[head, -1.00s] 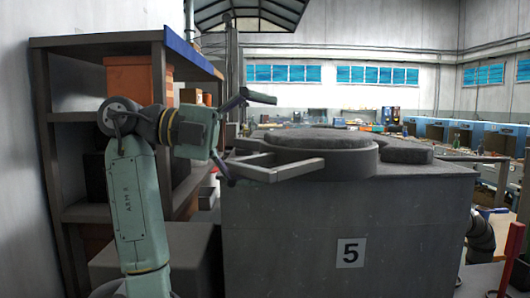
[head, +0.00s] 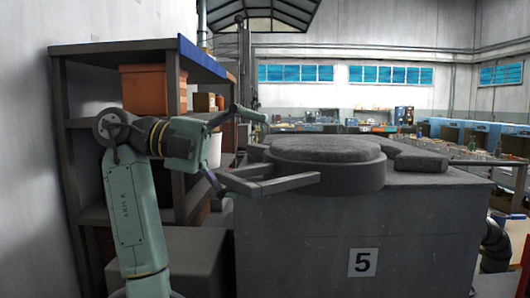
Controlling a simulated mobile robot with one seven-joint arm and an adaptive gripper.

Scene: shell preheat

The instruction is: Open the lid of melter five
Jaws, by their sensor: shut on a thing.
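The melter (head: 300,235) is a grey block with a "5" plate (head: 363,262) on its front. A round lid (head: 325,150) with a rough grey top lies over the raised collar (head: 330,178) on top. A grey bar handle (head: 295,183) sticks out from the collar area to the left. My gripper (head: 226,150) is at the left end of this handle, with one finger above and one low beside the bar. It is shut on the handle; the exact contact is small and partly hidden. The lid looks about level, and I cannot tell whether a gap shows beneath it.
A dark shelf (head: 115,47) with orange bins (head: 146,90) stands close behind my arm, against the left wall. A grey box (head: 180,250) sits low beside the melter. Benches stand far behind.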

